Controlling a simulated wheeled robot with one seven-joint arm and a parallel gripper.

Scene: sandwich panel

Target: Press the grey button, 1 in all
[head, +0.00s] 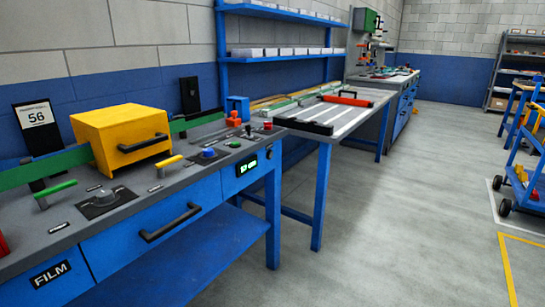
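A grey round knob or button (105,195) stands on a black square plate on the grey top of the blue workbench (62,221), at the lower left of the head view. I cannot tell whether it is a push button or a turning knob. Several other controls share this bench top: a green-handled lever (55,189), a yellow-handled lever (169,161), a blue round knob (209,153) on a dark plate and a small green button (233,143). My gripper is not in view.
A yellow box with a black handle (120,136) stands behind the controls, with a green bar running by it. A drawer handle (169,222) sticks out of the bench front. Open grey floor (410,215) lies to the right; a blue cart (528,165) stands at the far right.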

